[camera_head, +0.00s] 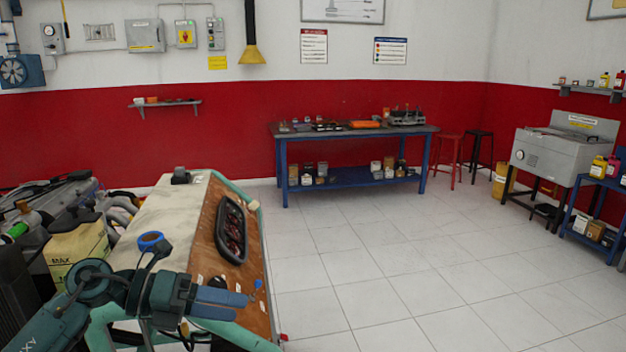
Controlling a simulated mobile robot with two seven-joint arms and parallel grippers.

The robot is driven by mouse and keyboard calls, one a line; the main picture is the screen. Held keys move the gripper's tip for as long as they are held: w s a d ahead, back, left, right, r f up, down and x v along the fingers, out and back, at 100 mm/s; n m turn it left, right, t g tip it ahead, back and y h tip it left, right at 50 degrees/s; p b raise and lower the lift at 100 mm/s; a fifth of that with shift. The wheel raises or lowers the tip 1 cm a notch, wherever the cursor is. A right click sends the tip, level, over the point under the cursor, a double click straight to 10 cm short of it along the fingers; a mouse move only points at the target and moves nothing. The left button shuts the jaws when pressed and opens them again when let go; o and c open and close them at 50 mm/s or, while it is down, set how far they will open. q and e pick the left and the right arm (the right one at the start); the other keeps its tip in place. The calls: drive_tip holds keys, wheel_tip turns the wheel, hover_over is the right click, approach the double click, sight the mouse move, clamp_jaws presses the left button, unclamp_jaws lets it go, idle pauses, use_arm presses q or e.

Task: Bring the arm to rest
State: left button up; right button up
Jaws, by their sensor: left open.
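My left arm comes in from the lower left of the head view. My left gripper (222,304) is at its end, over the near part of the brown trainer panel (215,266). Its blue fingers point right and its jaws are open, with nothing visible between them. A dark oval instrument cluster (232,229) sits on the panel beyond the gripper, apart from it. My right gripper is out of view.
The trainer's teal frame (252,205) edges the panel on the right. A jug (78,248) and engine parts crowd the left. A blue workbench (352,160) stands at the back and a parts washer (562,150) at the right. The tiled floor between is clear.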

use_arm(q)
drive_tip(key=s+d+f+n+t+h, duration=0.1)
drive_tip(key=s+d+n+t+h, duration=0.1)
drive_tip(key=d+n+t+h, duration=0.4)
drive_tip(key=s+a+f+n+t+y, duration=0.25)
drive_tip(key=f+n+y, duration=0.25)
drive_tip(key=f+n, duration=0.3)
drive_tip(key=s+a+f+n+t+y, duration=0.1)
drive_tip(key=s+a+f+n+y, duration=0.15)
drive_tip(key=f+n+y, duration=0.55)
drive_tip(key=s+a+f+n+t+y, duration=0.1)
drive_tip(key=s+f+n+t+y, duration=0.2)
drive_tip(key=n, duration=0.9)
drive_tip(key=s+f+n+g, duration=0.3)
drive_tip(key=s+f+g, duration=0.2)
drive_tip(key=s+f, duration=0.3)
drive_tip(key=shift+s+d+f, duration=0.25)
drive_tip(key=shift+d+f, duration=0.05)
drive_tip(key=shift+f, duration=0.1)
drive_tip(key=shift+c, duration=0.4)
